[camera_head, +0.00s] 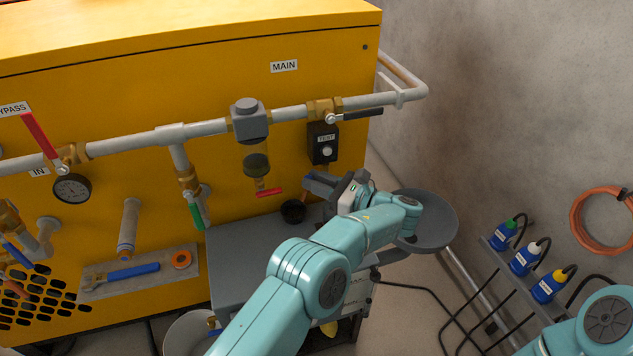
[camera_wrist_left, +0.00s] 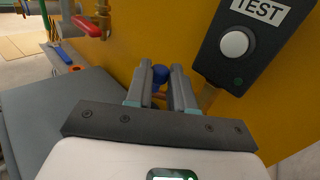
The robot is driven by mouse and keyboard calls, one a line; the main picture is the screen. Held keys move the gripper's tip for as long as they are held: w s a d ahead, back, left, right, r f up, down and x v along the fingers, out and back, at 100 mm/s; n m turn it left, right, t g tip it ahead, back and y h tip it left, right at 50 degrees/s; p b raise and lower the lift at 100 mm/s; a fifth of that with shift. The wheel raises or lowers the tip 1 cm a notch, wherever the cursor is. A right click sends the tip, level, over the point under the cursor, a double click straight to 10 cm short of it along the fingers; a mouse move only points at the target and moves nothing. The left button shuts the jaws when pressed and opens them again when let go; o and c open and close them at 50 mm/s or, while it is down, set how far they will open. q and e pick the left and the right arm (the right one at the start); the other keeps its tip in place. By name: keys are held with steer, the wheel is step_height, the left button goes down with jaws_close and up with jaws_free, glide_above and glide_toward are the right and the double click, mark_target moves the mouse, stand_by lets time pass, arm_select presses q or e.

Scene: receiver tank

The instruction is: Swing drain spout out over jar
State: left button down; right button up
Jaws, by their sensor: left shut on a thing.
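My left gripper (camera_head: 314,181) is at the yellow panel, below the black TEST box. In the left wrist view my left gripper (camera_wrist_left: 161,84) is shut on a small blue knob (camera_wrist_left: 160,73), which shows between the fingertips. A brassy piece (camera_wrist_left: 207,96) shows just behind the right finger. The fingers hide most of what the knob is fixed to, so I cannot tell how the spout points. A small dark round vessel (camera_head: 292,211), possibly the jar, stands on the grey shelf (camera_head: 232,262), left of and below my fingers. My right gripper is out of view.
The TEST box (camera_head: 322,143) is close above my gripper. A filter bowl with a red lever (camera_head: 269,192) hangs to the left. A round grey dish (camera_head: 437,222) lies behind my wrist. Bottles (camera_head: 525,257) stand in a rack at right. A white bucket (camera_head: 184,334) is below the shelf.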

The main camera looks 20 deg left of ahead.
arm_select(q)
steer(key=shift+d+r+n+g, duration=0.1)
steer(key=shift+d+n+g, duration=0.2)
steer(key=shift+n+g, duration=0.35)
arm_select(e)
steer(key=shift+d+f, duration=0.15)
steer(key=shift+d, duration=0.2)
arm_select(q)
steer(key=c, duration=1.3)
jaws_free()
steer(key=shift+a+m, duration=0.1)
steer(key=shift+m, duration=0.15)
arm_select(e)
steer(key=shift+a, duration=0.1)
